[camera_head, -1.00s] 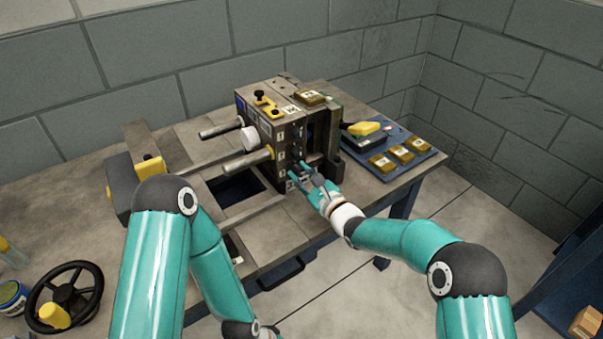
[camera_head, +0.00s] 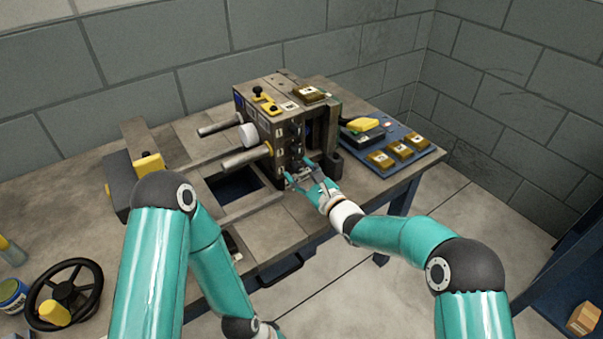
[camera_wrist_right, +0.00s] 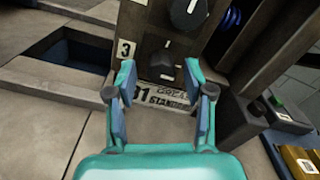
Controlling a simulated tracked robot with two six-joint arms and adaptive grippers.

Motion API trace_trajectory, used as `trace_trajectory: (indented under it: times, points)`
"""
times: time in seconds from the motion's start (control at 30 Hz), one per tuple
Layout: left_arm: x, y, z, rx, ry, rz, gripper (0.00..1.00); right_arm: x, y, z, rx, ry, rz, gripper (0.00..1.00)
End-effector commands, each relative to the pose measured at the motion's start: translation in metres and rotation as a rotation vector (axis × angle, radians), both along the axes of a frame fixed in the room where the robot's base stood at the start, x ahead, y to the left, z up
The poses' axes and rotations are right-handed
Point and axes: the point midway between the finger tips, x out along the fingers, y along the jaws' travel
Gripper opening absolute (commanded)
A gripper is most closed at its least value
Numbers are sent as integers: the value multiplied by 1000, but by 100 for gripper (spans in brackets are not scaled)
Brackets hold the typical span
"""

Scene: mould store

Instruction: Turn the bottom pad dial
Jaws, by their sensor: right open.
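The dark block (camera_head: 292,140) stands on the bench with a column of dials on its front face. In the right wrist view, a black dial with a pale pointer mark (camera_wrist_right: 188,10) is at the top. Below it a smaller black knob (camera_wrist_right: 166,66) sits low on the face, beside a label "3". My right gripper (camera_head: 298,171) is at the bottom of this face. It also shows in the wrist view (camera_wrist_right: 159,82), with its open fingers on either side of the lower knob. I cannot tell whether they touch it. My left gripper is out of view.
A printed label (camera_wrist_right: 165,95) lies below the knob. A dark post (camera_head: 331,165) stands close right of my right gripper. A blue tray (camera_head: 408,163) with several brass-coloured blocks is further right. Metal rods (camera_head: 246,158) stick out to the left. Bare bench top lies in front.

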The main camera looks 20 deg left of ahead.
Motion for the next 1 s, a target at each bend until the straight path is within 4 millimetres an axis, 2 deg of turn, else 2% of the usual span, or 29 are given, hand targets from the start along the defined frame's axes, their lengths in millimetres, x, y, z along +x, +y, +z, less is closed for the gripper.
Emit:
trace_trajectory:
  times: [0.27, 0.7, 0.83, 1.0]
  points:
    - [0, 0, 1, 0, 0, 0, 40, -7, -10, 1, 1, -1, 0, 52]
    - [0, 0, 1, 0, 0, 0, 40, -54, -71, 0, 0, 1, -3, 52]
    - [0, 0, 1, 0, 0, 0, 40, -66, -86, -1, 0, 2, -2, 52]
    - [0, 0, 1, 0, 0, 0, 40, -73, -94, -1, -1, 1, 0, 52]
